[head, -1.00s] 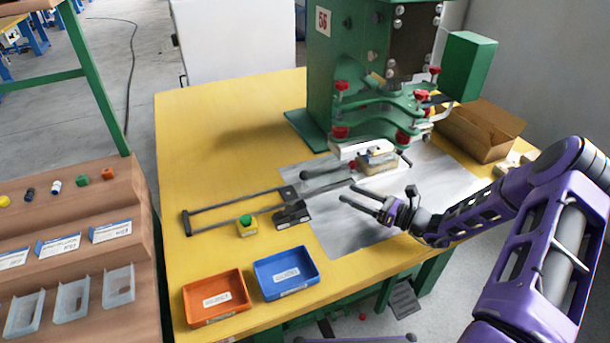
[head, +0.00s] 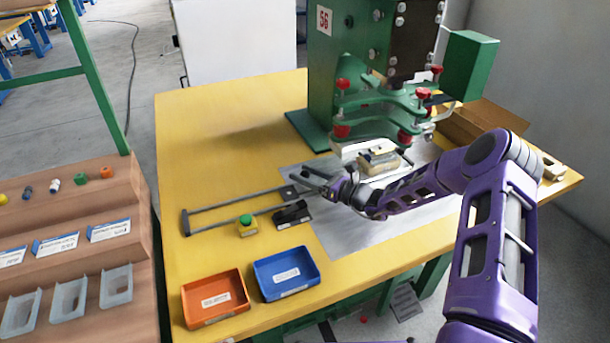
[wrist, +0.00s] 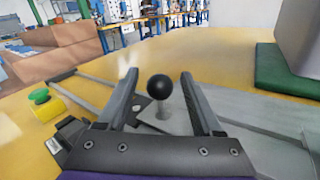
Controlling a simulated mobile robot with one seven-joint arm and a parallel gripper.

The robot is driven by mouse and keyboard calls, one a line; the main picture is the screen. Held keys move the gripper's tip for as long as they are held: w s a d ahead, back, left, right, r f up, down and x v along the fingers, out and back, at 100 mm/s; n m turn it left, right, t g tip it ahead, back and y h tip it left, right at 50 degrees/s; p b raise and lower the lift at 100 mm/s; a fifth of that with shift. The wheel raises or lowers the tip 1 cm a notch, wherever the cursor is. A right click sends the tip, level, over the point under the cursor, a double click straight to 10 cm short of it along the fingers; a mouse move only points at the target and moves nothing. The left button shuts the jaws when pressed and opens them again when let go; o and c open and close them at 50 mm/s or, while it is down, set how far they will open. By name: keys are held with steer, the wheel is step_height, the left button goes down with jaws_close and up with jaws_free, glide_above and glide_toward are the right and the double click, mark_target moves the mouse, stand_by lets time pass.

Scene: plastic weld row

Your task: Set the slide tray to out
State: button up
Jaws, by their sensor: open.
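The slide tray's grey plate (wrist: 178,122) carries a black ball knob (wrist: 159,87) on a short post in the wrist view. My gripper (wrist: 159,73) is open, with one finger on each side of the knob and visible gaps to both. In the head view my gripper (head: 310,178) is low over the table, at the right end of the two dark slide rails (head: 225,207). There it hides the knob and much of the tray. The rails run left from the press and are empty along their left part.
The green press (head: 335,75) stands behind, with a pale fixture (head: 378,160) under its clamps. A green button on a yellow box (head: 247,228) and a dark block (head: 291,214) sit in front of the rails. Orange (head: 214,299) and blue (head: 286,273) bins stand nearer.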

jaws_close()
stand_by(0.3)
stand_by(1.1)
